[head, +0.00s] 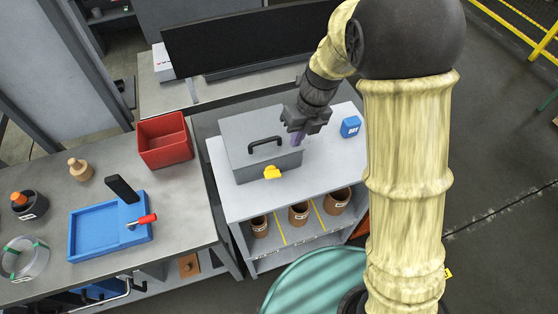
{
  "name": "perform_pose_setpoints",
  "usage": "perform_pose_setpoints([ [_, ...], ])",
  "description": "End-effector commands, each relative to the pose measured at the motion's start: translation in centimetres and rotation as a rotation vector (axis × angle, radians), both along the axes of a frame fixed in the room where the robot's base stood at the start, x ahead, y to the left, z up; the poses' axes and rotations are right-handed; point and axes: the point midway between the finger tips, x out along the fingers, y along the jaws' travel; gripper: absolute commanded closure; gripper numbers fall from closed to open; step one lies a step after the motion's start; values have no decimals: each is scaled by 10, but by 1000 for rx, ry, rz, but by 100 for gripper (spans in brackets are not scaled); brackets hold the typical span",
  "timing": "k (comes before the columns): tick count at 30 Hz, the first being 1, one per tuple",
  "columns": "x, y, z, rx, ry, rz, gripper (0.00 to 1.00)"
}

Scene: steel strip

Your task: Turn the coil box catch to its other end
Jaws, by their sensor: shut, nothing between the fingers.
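The coil box (245,148) is a grey lidded box with a black handle (264,142) on top. It stands on a light grey shelf unit (240,206) in the middle of the head view. A yellow catch (272,172) sits on the box's front side, towards its lower edge. My gripper (298,137) is shut and empty, pointing down above the right end of the box, up and to the right of the catch. I cannot tell whether the fingertips touch the lid.
A blue block (350,126) stands right of the box. Brown pots (299,213) stand on the shelf below. A workbench at left holds a red bin (165,141), a blue tray (95,232) and a wooden knob-topped piece (80,169). A dark screen (240,42) stands behind.

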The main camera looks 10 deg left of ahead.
Motion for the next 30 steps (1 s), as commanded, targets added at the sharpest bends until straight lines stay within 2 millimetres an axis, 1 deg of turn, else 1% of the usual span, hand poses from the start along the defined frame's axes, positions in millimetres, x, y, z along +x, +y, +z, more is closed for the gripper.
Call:
perform_pose_setpoints([
  [1, 0, 6, 4, -3, 16, -43, 100],
  [4, 1, 11, 4, -6, 37, -99, 100],
  [14, 1, 12, 3, -7, 39, -108, 100],
  [17, 0, 12, 0, -7, 39, -108, 100],
  [20, -1, 14, -8, -8, 41, -108, 100],
  [23, -3, 16, -21, -8, 41, -108, 100],
  [30, -9, 25, -61, -9, 42, -107, 100],
])
